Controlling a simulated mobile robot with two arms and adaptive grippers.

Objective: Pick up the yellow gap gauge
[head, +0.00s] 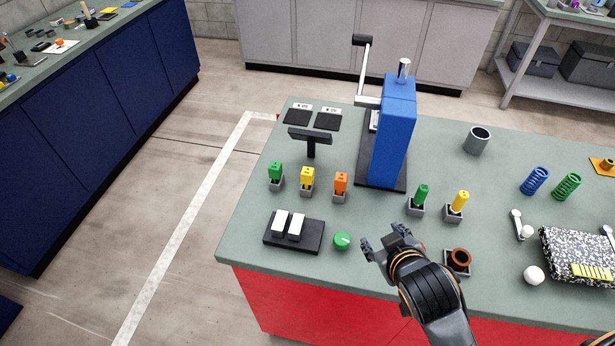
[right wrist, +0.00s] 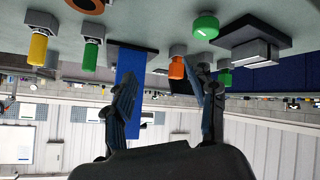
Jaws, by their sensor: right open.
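Two yellow pieces stand upright in small grey holders on the table. A yellow block-shaped gauge (head: 307,176) stands between a green block (head: 275,170) and an orange block (head: 340,182); I take it as the gap gauge. A slimmer yellow piece (head: 461,200) stands farther right, beside a slim green one (head: 421,193). My right gripper (head: 383,240) is open and empty above the table's front part, right of the green button and apart from both yellow pieces. In the right wrist view the slim yellow piece (right wrist: 38,48) shows at left; the yellow block is not clearly visible there.
A blue press (head: 391,140) with a lever stands behind the holders. A black base with two white rockers (head: 293,232) and a green button (head: 342,241) lie in front. A brown ring (head: 459,259) sits right of my gripper. Springs (head: 534,181) stand farther right.

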